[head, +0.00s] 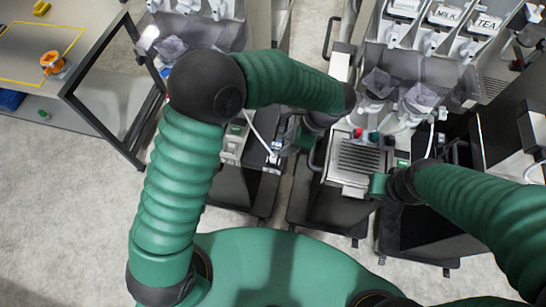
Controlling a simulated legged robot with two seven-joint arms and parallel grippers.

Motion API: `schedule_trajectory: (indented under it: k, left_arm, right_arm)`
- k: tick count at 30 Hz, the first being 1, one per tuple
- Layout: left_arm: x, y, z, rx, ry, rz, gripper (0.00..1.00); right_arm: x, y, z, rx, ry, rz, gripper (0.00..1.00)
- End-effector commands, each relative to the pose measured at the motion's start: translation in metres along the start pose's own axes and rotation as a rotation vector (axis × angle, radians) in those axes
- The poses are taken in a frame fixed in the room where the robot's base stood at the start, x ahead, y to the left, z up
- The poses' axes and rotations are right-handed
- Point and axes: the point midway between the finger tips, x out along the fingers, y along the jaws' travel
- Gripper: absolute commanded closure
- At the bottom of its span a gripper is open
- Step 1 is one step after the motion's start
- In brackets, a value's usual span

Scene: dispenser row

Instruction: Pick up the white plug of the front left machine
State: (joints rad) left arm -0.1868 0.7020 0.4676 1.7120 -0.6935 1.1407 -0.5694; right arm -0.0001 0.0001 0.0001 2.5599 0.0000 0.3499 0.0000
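The front left machine (233,187) is a dark cabinet with a pale top panel. A white cord (257,131) runs down to its right side, where a small white plug (275,148) seems to sit near a socket strip. My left gripper (290,140) hangs just right of this plug, beside the machine. Its fingers are small and dark, so I cannot tell whether they touch the plug or are open. My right gripper (377,187) is at the right side of the middle machine's grille. Its fingertips are not clear.
The middle machine (360,165) has a ribbed grille and red and dark knobs. Dispensers labelled MILK (445,17) and TEA (488,22) stand behind. A table (40,50) with an orange item (52,63) is at upper left. Floor (70,210) is clear at left.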

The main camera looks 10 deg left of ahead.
Motion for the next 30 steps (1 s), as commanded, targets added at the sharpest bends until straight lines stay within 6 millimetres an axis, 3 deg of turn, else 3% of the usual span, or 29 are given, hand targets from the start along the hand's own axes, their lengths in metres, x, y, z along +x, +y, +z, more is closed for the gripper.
schedule_trajectory:
  k: [3,11,16,24,30]
  left_arm:
    - [0.027,0.001,0.001,0.001,-0.001,0.005,0.62]
    - [0.058,0.005,0.001,0.002,0.000,0.004,0.62]
    - [0.089,0.009,0.001,0.001,0.000,0.004,0.62]
    - [0.099,0.008,0.000,0.000,0.000,0.000,0.62]
    - [0.099,0.008,0.000,0.000,0.000,0.000,0.87]
  right_arm:
    - [-0.005,0.000,-0.001,0.000,0.000,0.000,1.00]
    - [-0.013,0.000,-0.003,0.000,0.000,0.000,1.00]
    - [-0.021,0.000,-0.005,0.000,0.000,0.000,1.00]
    - [-0.021,0.000,-0.005,0.000,0.000,0.000,1.00]
    - [-0.021,0.000,-0.005,0.000,0.000,0.000,1.00]
